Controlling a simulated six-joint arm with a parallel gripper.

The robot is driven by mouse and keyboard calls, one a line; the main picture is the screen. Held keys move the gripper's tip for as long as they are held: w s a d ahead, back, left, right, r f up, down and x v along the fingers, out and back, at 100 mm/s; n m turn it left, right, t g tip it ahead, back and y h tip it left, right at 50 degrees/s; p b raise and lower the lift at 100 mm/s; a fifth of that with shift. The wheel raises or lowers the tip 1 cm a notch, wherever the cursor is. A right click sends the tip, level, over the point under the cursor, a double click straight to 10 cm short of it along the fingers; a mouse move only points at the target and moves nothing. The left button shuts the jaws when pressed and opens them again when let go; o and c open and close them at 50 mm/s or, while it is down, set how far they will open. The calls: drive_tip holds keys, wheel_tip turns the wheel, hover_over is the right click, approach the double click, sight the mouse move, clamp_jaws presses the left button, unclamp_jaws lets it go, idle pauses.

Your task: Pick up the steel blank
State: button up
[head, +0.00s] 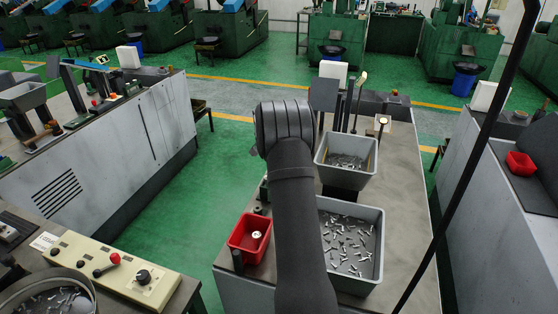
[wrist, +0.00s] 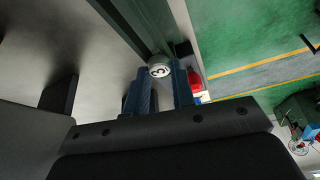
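A round steel blank (head: 256,234) lies in the small red bin at the left front of the middle bench in the head view. In the wrist view my gripper (wrist: 163,76) has two blue fingers with a gap between them. A silver round piece with a dark mark on its face (wrist: 160,71) shows centred at the fingertips. I cannot tell whether the fingers press on it or it sits just beyond them. In the head view my dark arm rises over the bench, and its bent joint hides the fingers.
The red bin (head: 236,246) stands left of my arm. A large grey bin (head: 377,274) and a smaller raised grey bin (head: 367,172) hold many small metal parts. A cream control panel (head: 98,265) is at lower left. Green floor aisle (head: 225,150) is free.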

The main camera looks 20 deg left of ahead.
drive_tip(key=shift+c, duration=0.8)
drive_tip(key=shift+r, duration=0.15)
drive_tip(key=shift+r, duration=0.3)
wheel_tip(320, 180, up, 8)
drive_tip(key=s, duration=2.4)
drive_tip(key=shift+d+f, duration=0.25)
drive_tip(key=shift+f, duration=0.1)
